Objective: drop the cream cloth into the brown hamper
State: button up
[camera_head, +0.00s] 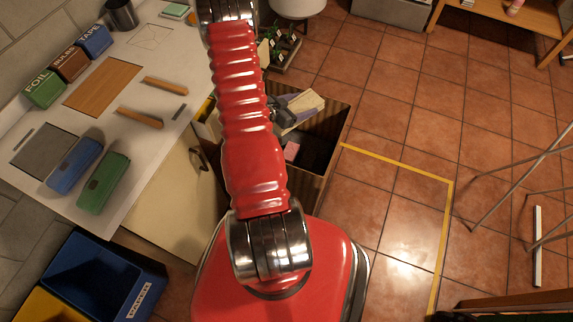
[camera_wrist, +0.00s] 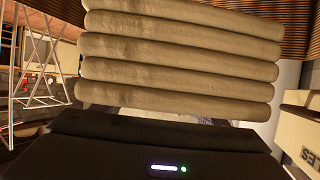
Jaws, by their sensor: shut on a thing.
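The cream cloth (camera_head: 304,103) is a folded bundle in my gripper (camera_head: 280,113), over the open top of the brown hamper (camera_head: 310,187). In the wrist view the cloth (camera_wrist: 180,50) shows as several thick stacked folds right in front of my gripper. The fingertips are mostly hidden behind the cloth and the arm. The hamper has brown slatted walls and a dark inside, with a small pink thing (camera_head: 292,151) low in it. My red arm covers the hamper's left part. Brown ribbed surface (camera_wrist: 255,8) shows behind the cloth in the wrist view.
A white counter (camera_head: 145,105) on the left holds boxes, wooden handles and blue and green cases. A blue bin (camera_head: 100,280) stands at lower left. A bottle crate (camera_head: 285,50) is behind the hamper. Tiled floor right of it is open, with yellow tape (camera_head: 400,163) and a metal rack (camera_head: 520,180).

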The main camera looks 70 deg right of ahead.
jog(key=shift+f, duration=2.85)
jog(key=o, duration=1.4)
jog(key=shift+c, duration=0.2)
jog(key=shift+a, duration=0.1)
jog(key=v, duration=1.2)
jog(key=shift+w, duration=0.15)
jog(key=shift+w+a+r, duration=0.25)
jog(key=shift+w+a, duration=0.1)
jog(key=shift+a, duration=0.25)
